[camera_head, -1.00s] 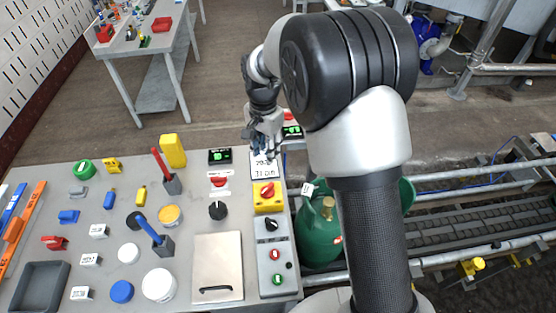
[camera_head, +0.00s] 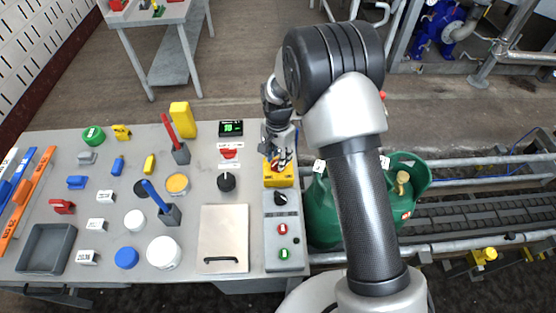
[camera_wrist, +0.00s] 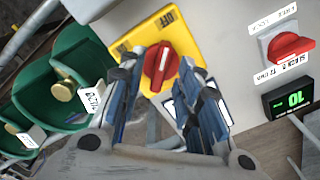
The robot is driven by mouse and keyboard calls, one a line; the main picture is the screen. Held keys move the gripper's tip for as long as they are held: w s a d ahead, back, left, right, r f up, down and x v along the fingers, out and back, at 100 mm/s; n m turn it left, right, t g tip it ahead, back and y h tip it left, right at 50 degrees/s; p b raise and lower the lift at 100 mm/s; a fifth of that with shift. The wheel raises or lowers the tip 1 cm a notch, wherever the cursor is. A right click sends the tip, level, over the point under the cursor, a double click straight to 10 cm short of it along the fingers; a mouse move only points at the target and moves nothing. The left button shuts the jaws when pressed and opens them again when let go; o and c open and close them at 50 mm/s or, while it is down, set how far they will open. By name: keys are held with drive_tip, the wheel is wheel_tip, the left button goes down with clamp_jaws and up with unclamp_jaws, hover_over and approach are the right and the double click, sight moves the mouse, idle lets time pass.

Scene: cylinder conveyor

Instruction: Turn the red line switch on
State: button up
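A red rotary switch with a white line on its knob (camera_wrist: 159,65) sits on a yellow plate (camera_wrist: 187,95). In the wrist view the white line points roughly toward the printed OFF. In the head view the yellow housing (camera_head: 278,178) shows under my gripper (camera_head: 279,150), which partly hides the knob. In the wrist view my gripper (camera_wrist: 156,72) is open, with one finger on each side of the knob. I cannot tell whether the fingers touch it. A second red handle (camera_wrist: 291,46) sits on a grey labelled base nearby, and it also shows in the head view (camera_head: 229,154).
A display (camera_head: 231,128) and a black knob (camera_head: 226,182) stand left of the yellow housing. A grey control box (camera_head: 283,245) with a black knob and red and green buttons is nearer. Green gas bottles (camera_head: 322,215) stand right of the table. Many small objects cover the table's left part.

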drive_tip(key=shift+f, duration=0.55)
clamp_jaws()
